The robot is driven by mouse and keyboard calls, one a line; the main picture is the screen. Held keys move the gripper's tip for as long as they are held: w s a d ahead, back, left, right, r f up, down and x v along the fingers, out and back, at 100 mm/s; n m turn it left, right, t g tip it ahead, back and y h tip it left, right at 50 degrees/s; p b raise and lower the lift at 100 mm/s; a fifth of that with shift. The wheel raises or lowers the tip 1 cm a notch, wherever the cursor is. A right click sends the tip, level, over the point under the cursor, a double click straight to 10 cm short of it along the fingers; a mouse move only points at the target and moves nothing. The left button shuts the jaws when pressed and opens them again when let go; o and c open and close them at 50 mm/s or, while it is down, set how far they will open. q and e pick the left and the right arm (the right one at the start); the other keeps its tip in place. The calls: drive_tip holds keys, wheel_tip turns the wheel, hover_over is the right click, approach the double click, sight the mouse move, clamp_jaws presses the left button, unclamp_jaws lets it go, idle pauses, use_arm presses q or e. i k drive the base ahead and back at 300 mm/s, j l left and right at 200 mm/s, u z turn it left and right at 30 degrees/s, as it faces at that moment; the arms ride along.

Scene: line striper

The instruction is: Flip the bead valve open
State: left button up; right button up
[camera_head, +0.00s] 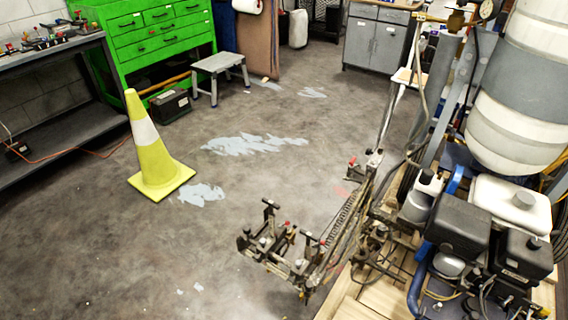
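The line striper (462,228) fills the right side of the head view, with a dark engine, a white tank and blue tubing. A striped white and grey drum (515,95) stands at its upper right. A bracket assembly (280,250) with dark clamps extends from its left side low over the floor. A small red-tipped part (351,161) sits on the frame, and another small red part (287,224) is on the bracket. I cannot tell which part is the bead valve or whether it is open. Neither of my grippers is in view.
A yellow cone (152,152) with a white band stands on the floor at left. A grey step stool (219,66), a black battery case (170,105), a green tool cabinet (150,35) and a dark workbench (55,105) line the back left. The middle floor is clear.

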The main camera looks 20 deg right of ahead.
sight(456, 122)
drive_tip(key=i+j+u, duration=0.7)
drive_tip(key=i, duration=0.55)
drive_tip(key=i+j+u, duration=0.1)
drive_tip(key=i, duration=0.6)
drive_tip(key=i+z, duration=0.25)
drive_tip(key=z, duration=0.2)
drive_tip(key=i+z, duration=0.25)
drive_tip(key=z, duration=0.15)
drive_tip(key=i+z, duration=0.25)
drive_tip(key=z, duration=0.2)
drive_tip(key=i+j+z, duration=0.25)
drive_tip(key=z, duration=0.15)
drive_tip(key=i+z, duration=0.25)
drive_tip(key=z, duration=0.2)
drive_tip(key=i+z, duration=0.2)
drive_tip(key=z, duration=0.25)
drive_tip(key=i+j+z, duration=0.2)
drive_tip(key=z, duration=0.25)
drive_tip(key=i+j+z, duration=0.15)
drive_tip(key=z, duration=0.3)
drive_tip(key=i+j+z, duration=0.15)
drive_tip(key=j+z, duration=0.3)
drive_tip(key=l, duration=0.1)
